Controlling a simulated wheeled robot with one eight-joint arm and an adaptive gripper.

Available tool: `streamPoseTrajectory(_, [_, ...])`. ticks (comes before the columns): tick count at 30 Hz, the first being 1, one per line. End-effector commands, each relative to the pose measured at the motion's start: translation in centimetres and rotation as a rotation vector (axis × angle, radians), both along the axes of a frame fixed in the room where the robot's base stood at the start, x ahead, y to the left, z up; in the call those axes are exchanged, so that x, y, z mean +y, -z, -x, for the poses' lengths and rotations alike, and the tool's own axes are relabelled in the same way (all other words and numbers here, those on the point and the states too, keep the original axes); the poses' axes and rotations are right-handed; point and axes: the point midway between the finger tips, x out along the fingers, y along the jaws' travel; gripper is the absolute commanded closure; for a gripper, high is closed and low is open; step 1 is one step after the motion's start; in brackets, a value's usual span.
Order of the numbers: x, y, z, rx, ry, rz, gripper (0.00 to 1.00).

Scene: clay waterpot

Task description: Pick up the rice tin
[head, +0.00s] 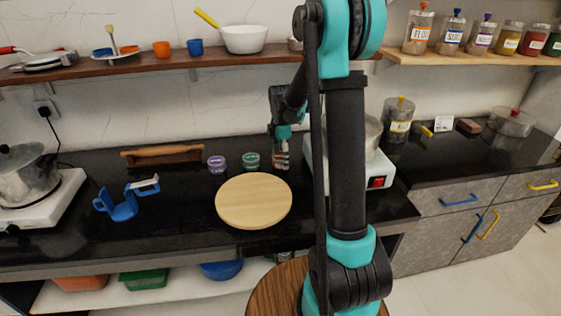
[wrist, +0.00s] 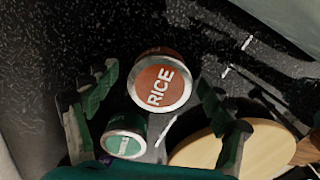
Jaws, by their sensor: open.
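The rice tin (wrist: 158,85) shows in the wrist view with its orange "RICE" lid facing the camera. It lies between the spread fingers of my gripper (wrist: 157,88), which is open, and I see no contact. In the head view my gripper (head: 281,138) points down at the back of the black counter. The rice tin (head: 282,162) shows there just below it, partly hidden by the fingers.
A green-lidded tin (wrist: 124,145) stands close beside the rice tin, near my left finger. A purple-lidded tin (head: 216,163) is further left. A round wooden board (head: 253,203) lies in front, and a white stove (head: 350,172) stands to the right.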

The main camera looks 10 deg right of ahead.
Motion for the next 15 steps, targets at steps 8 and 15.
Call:
streamPoseTrajectory(8, [0.0,-0.03,0.01,0.0,0.0,0.0,0.4])
streamPoseTrajectory(15, [-0.01,-0.04,0.01,0.0,0.0,0.0,0.7])
